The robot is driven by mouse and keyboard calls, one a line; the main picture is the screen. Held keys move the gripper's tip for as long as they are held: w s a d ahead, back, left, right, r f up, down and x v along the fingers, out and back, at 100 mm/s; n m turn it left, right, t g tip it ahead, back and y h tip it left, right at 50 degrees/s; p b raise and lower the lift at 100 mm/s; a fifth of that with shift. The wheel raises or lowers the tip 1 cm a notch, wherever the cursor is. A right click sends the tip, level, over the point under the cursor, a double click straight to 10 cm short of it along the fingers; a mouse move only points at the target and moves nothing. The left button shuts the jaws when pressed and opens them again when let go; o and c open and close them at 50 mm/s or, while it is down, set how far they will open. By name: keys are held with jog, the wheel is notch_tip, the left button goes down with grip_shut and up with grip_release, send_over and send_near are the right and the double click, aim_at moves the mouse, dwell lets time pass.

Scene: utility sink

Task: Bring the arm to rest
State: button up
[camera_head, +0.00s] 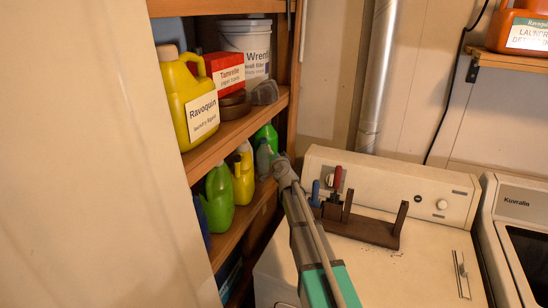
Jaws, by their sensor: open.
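My arm (313,247), grey with teal bands, reaches up from the bottom centre toward the shelves. Its far end (283,172) is at the right end of the lower shelf, in front of the wooden upright. My gripper (265,158) shows only as a small grey shape there, close to a green bottle (267,136) and a yellow bottle (243,175). Its fingers are hard to make out, and I see nothing held in it. I cannot tell whether it touches the bottles.
The upper shelf (232,131) holds a yellow jug (189,98), a red box (224,72) and a white bucket (250,45). A green jug (217,198) stands lower. A brown rack (360,228) with red and blue handles sits on the washer (415,263), right of my arm.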

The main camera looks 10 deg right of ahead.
jog(key=shift+s+a, duration=0.1)
dwell(0.4)
jog(key=s+a+f+n+g+y, duration=0.4)
jog(key=s+a+f+n, duration=0.15)
jog(key=s, duration=0.45)
jog(key=s+f+n+g, duration=0.1)
jog(key=s+f+g, duration=0.2)
jog(key=s, duration=0.3)
jog(key=s+f+n+g+h, duration=0.1)
jog(key=s+f+g, duration=0.2)
jog(key=s, duration=0.4)
jog(key=s+f+n+g+h, duration=0.1)
jog(key=s+f+g, duration=0.2)
jog(key=s, duration=0.4)
jog(key=shift+s+a+f+n, duration=0.1)
jog(key=shift+f+n, duration=0.1)
jog(key=shift+f, duration=0.25)
jog(key=shift+s+a+f+n, duration=0.1)
jog(key=shift+f+n, duration=0.05)
jog(key=shift+f, duration=0.3)
jog(key=s+d+f+g+h, duration=0.1)
jog(key=s+g, duration=0.1)
jog(key=s, duration=0.4)
jog(key=s+d+g+h, duration=0.1)
jog(key=s+d+g, duration=0.1)
jog(key=s, duration=0.4)
jog(key=shift+d+f+g, duration=0.3)
jog(key=shift+f, duration=0.05)
